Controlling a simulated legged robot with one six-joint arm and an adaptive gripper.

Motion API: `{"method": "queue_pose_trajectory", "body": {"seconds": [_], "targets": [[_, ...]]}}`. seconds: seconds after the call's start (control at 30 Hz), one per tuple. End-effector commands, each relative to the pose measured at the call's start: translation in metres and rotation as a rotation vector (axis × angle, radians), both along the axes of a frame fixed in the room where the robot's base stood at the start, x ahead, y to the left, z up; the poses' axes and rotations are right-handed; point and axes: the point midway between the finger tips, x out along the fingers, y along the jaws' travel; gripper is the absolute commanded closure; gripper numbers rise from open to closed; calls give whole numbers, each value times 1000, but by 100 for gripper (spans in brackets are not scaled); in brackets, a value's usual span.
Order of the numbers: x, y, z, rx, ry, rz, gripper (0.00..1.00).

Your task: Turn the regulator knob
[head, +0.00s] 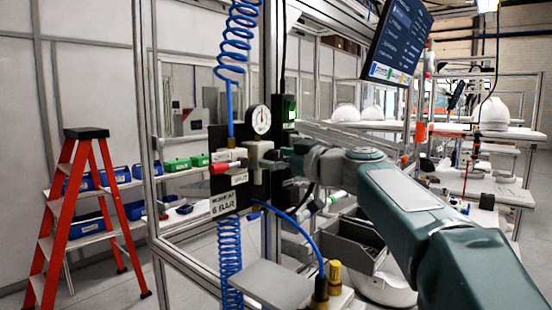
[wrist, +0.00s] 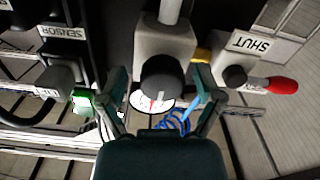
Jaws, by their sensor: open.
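The black round regulator knob (wrist: 162,77) sits on a grey regulator body (wrist: 165,42) in the wrist view. My gripper (wrist: 160,92) is open, with one green finger on each side of the knob. Dark gaps show between the fingers and the knob; I cannot tell whether either touches. In the head view my gripper (head: 279,158) reaches the regulator from the right and largely hides the knob. The round white pressure gauge (head: 261,120) stands above the regulator. In the wrist view the gauge (wrist: 152,104) is partly hidden behind the knob.
A shut-off valve with a red handle (head: 222,167) sits left of the regulator, above a "6 BAR" label (head: 228,203). Blue coiled hoses (head: 235,40) run above and below. Metal frame posts stand close by. A red stepladder (head: 82,200) is at far left.

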Motion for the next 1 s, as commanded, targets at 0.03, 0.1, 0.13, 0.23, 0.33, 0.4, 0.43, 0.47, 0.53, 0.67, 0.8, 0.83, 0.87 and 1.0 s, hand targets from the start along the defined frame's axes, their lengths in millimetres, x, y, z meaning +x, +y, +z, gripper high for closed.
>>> {"method": "queue_pose_trajectory", "body": {"seconds": [0.03,0.1,0.13,0.23,0.33,0.4,0.43,0.47,0.53,0.67,0.8,0.83,0.87,1.0], "targets": [[0,0,0,0,0,0,16],[0,0,0,0,0,0,25],[0,0,0,0,0,0,38],[0,0,0,0,0,0,83],[0,-1,0,0,0,1,98],[-1,-1,0,0,0,1,98],[-1,-1,0,0,1,1,98],[-1,-1,0,0,1,1,98],[-1,-1,0,4,5,1,98],[-1,-1,0,18,25,1,98],[-1,-1,0,56,73,1,98],[-1,-1,0,67,87,1,98],[-1,-1,0,78,102,1,98],[-1,-2,0,147,190,1,98]]}}
